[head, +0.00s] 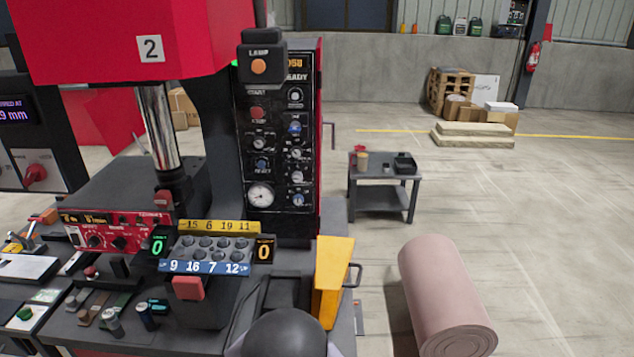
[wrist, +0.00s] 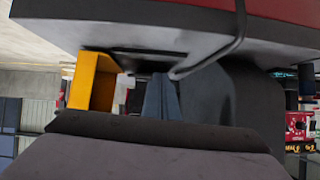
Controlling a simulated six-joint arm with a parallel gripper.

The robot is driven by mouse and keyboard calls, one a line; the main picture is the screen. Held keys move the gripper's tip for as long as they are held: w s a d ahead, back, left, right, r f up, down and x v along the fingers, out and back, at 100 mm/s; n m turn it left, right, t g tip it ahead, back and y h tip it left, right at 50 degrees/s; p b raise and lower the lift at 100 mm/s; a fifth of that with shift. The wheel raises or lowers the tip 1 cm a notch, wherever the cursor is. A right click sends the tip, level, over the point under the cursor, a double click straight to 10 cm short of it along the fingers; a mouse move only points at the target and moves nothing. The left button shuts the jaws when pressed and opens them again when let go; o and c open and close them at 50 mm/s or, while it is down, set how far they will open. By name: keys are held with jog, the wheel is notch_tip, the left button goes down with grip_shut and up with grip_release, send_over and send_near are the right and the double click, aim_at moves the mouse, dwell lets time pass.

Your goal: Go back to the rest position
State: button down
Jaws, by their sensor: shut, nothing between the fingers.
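In the wrist view, what look like my gripper's fingers (wrist: 160,97) stand close together as a narrow blue-grey shape beyond the dark wrist housing. They hold nothing that I can see. The gripper cannot be made out in the head view, where only a dark rounded part of my arm shows at the bottom centre. The task names no object.
A yellow box (head: 333,280) stands at the machine's right edge and also shows in the wrist view (wrist: 92,82). The button panel (head: 212,250) is left of my arm. A pink roll (head: 445,300) lies on the floor at right. A small table (head: 383,173) stands behind.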

jog(key=s+a+f+n+g+y, duration=0.25)
jog(key=s+f+g, duration=0.55)
jog(key=s+f, duration=0.5)
jog(key=s+d+r+n+g+h, duration=0.15)
jog(key=s+d+n+g, duration=0.35)
jog(key=s, duration=0.7)
jog(key=s+d+r+m+g+h, duration=0.1)
jog(key=s+d+r+h, duration=0.1)
jog(key=s+d+r, duration=0.35)
jog(key=s+d+r+g+h, duration=0.2)
jog(key=d+r, duration=0.4)
jog(key=d, duration=0.4)
jog(key=w+d+r+m+t+y, duration=0.2)
jog(key=w+d+r+m+t, duration=0.2)
jog(key=w+d+r, duration=0.5)
jog(key=shift+d+m, duration=1.05)
jog(key=shift+d, duration=0.15)
